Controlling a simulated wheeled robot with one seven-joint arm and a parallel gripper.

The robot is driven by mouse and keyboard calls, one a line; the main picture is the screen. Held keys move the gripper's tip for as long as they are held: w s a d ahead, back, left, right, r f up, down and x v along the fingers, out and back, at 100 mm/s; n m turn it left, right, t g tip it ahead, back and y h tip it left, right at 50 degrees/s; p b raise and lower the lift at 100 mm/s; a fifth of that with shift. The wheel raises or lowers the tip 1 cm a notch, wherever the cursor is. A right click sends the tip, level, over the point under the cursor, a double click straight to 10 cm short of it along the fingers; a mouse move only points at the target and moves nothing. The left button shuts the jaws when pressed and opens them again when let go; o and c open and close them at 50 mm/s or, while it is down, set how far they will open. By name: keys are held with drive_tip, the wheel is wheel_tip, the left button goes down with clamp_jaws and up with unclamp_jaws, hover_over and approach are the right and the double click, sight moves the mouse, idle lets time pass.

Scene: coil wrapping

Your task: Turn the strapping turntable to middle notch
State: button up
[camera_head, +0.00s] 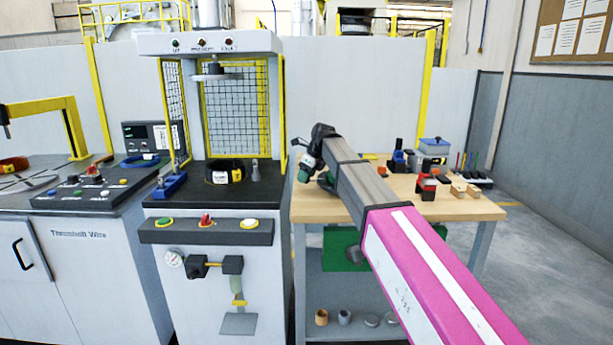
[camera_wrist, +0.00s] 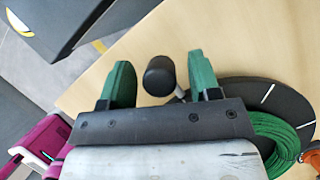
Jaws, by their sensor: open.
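The strapping turntable is a dark disc (camera_wrist: 240,88) with white marks in the wrist view, at the right on the wooden bench. A coil of green strap (camera_wrist: 278,138) lies at its lower side. A short rod joins the disc to a black knob (camera_wrist: 158,76). My gripper (camera_wrist: 160,62) is open, with its green fingers on either side of the knob and gaps showing on both sides. I cannot tell the height gap or which notch the disc stands at. In the head view my gripper (camera_head: 313,172) is over the bench's left end; my arm hides the turntable there.
The wooden bench (camera_head: 465,208) holds a red-and-black device (camera_head: 427,187), small wooden blocks (camera_head: 465,190) and a blue-lidded box (camera_head: 435,146) at its right. The press cabinet (camera_head: 210,195) stands close to its left. An orange item (camera_wrist: 312,152) lies beside the green coil.

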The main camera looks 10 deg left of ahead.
clamp_jaws()
drive_tip(key=shift+s+d+n, duration=0.1)
drive_tip(key=shift+s+n, duration=0.3)
drive_tip(key=shift+s, duration=0.1)
